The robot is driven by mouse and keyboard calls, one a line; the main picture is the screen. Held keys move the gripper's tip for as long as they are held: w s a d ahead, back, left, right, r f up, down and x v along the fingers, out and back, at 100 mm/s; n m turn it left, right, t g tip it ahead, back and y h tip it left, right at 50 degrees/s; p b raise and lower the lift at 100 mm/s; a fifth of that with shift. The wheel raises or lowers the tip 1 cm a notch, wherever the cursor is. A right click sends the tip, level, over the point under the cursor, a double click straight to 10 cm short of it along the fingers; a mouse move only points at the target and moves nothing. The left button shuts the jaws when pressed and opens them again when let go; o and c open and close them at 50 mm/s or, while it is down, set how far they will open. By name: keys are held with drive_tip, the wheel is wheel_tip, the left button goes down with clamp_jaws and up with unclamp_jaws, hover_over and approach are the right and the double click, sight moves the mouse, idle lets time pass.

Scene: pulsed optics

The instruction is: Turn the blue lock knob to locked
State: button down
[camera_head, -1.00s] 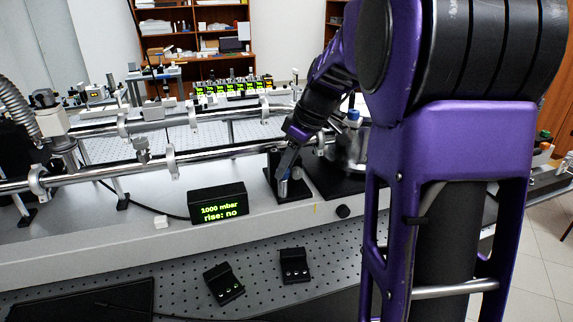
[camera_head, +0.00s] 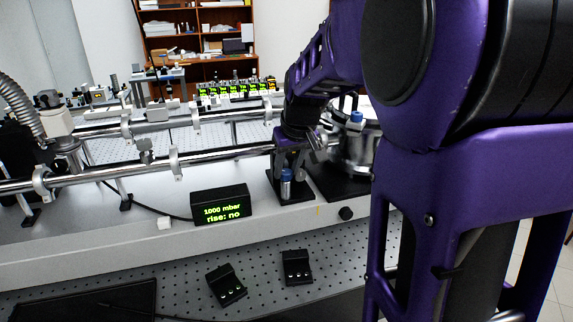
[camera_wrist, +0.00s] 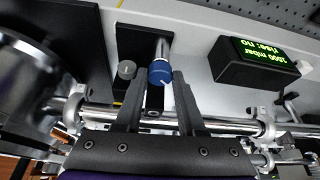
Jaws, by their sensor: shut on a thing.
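The blue lock knob (camera_wrist: 160,72) shows in the wrist view on the end of a silver cylinder, with a pale mark on its face. My gripper (camera_wrist: 160,80) has one finger on each side of it and is shut on it. In the head view the blue knob (camera_head: 287,175) sits on a short silver post on a black plate (camera_head: 300,193), below my wrist. My gripper (camera_head: 289,160) comes down from above there, and its contact with the knob is hard to see.
A black display (camera_head: 221,206) reads "1000 mbar, rise: no". A grey knob (camera_wrist: 127,70) is close beside my left finger. Steel tubes (camera_head: 215,158) run behind. Another blue-topped part (camera_head: 356,117) stands by the metal chamber (camera_head: 358,152). Two small black boxes (camera_head: 226,286) (camera_head: 296,267) lie in front.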

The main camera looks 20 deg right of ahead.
drive_tip(key=m, duration=0.2)
drive_tip(key=m+h, duration=0.2)
drive_tip(key=m, duration=0.1)
drive_tip(key=shift+a+m, duration=0.3)
drive_tip(key=shift+w+a+m+g+h+b, duration=0.1)
drive_tip(key=shift+m+g+h+b, duration=0.5)
drive_tip(key=shift+m, duration=1.6)
drive_tip(key=shift+h, duration=0.3)
drive_tip(key=c, duration=0.5)
unclamp_jaws()
drive_tip(key=p+v, duration=0.2)
drive_tip(key=v, duration=1.5)
drive_tip(key=shift+r, duration=0.35)
drive_tip(key=shift+w+f, duration=0.1)
drive_tip(key=shift+w, duration=0.1)
